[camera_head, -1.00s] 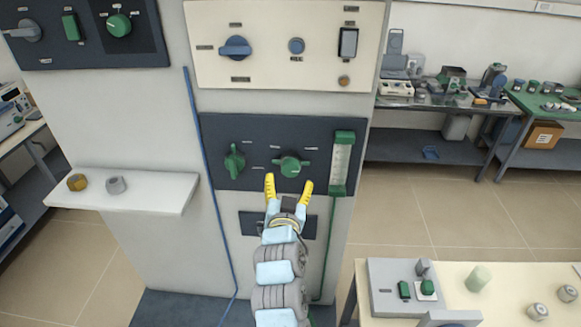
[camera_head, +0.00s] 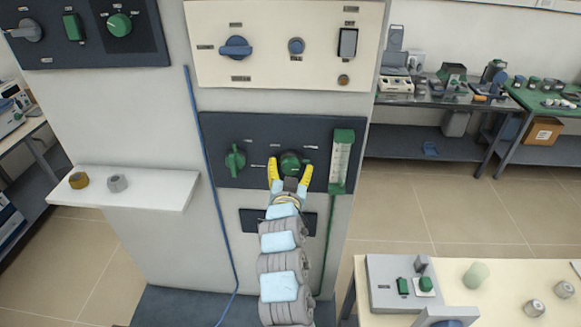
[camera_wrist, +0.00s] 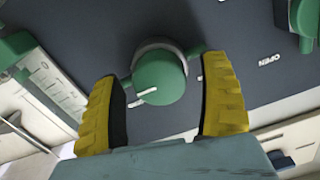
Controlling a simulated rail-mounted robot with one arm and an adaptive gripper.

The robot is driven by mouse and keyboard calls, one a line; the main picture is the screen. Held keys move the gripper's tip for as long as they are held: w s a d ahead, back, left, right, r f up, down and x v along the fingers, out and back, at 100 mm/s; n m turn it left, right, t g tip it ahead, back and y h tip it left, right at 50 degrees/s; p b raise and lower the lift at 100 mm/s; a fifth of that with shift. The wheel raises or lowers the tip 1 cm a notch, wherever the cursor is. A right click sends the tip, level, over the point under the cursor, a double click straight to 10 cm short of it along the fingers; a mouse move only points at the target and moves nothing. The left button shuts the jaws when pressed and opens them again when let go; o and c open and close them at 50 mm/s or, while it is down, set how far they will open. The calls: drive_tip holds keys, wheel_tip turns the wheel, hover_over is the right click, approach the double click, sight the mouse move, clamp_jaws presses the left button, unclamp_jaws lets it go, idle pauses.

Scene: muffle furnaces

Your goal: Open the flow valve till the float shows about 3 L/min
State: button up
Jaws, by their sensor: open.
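The flow valve is a green knob (camera_head: 290,163) on the dark panel (camera_head: 260,133); my gripper (camera_head: 290,172) is just in front of it. In the wrist view the green knob (camera_wrist: 160,77) with its white mark lies between the two yellow fingers of my gripper (camera_wrist: 164,110). The fingers stand apart on either side, with gaps to the round knob. A green-framed flow meter tube (camera_head: 341,160) is to the right of the knob; its scale also shows in the wrist view (camera_wrist: 55,85). I cannot make out the float or its reading.
Another green handle (camera_head: 235,160) is to the left on the same panel. A cream panel (camera_head: 270,77) with a blue knob (camera_head: 235,47) is above. A white shelf (camera_head: 150,200) juts out at left. A table with a grey switch box (camera_head: 385,290) stands at lower right.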

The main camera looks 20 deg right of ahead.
drive_tip(key=c, duration=1.2)
drive_tip(key=n+b, duration=0.1)
drive_tip(key=n, duration=0.4)
drive_tip(key=shift+a+n, duration=0.1)
drive_tip(key=shift+n, duration=0.3)
drive_tip(key=n+p, duration=0.1)
drive_tip(key=n, duration=0.4)
drive_tip(key=shift+r, duration=0.1)
drive_tip(key=n+p, duration=0.1)
drive_tip(key=n, duration=0.3)
drive_tip(key=n+p, duration=0.1)
drive_tip(key=n, duration=0.1)
drive_tip(key=shift+n, duration=0.3)
drive_tip(key=shift+f+n+p, duration=0.2)
drive_tip(key=shift+n+p, duration=0.85)
drive_tip(key=shift+n, duration=0.85)
